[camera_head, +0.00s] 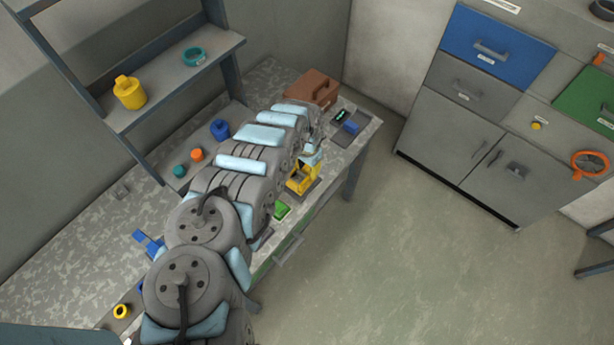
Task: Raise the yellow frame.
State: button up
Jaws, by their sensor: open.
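The yellow frame (301,181) sits on a dark base near the front edge of the workbench, right of the picture's middle. Its upper part is partly covered by my arm's end, so its exact tilt is hard to tell. My gripper (311,160) is open at the upper right of the yellow frame, close to it. The fingers are small and partly hidden, and I cannot tell whether they touch the frame.
A green block (282,211) lies left of the frame at the bench front. A brown toolbox (314,88) and a dark device with a blue part (351,127) stand behind. A shelf (222,50) rises at the left.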

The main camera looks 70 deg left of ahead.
aim_at(307, 178)
jog(key=shift+w+f, duration=0.1)
jog(key=shift+f, duration=1)
jog(key=shift+d+f, duration=0.1)
jog(key=shift+f, duration=0.4)
jog(key=shift+f+b, duration=1.15)
jog(key=shift+f, duration=0.25)
grip_shut()
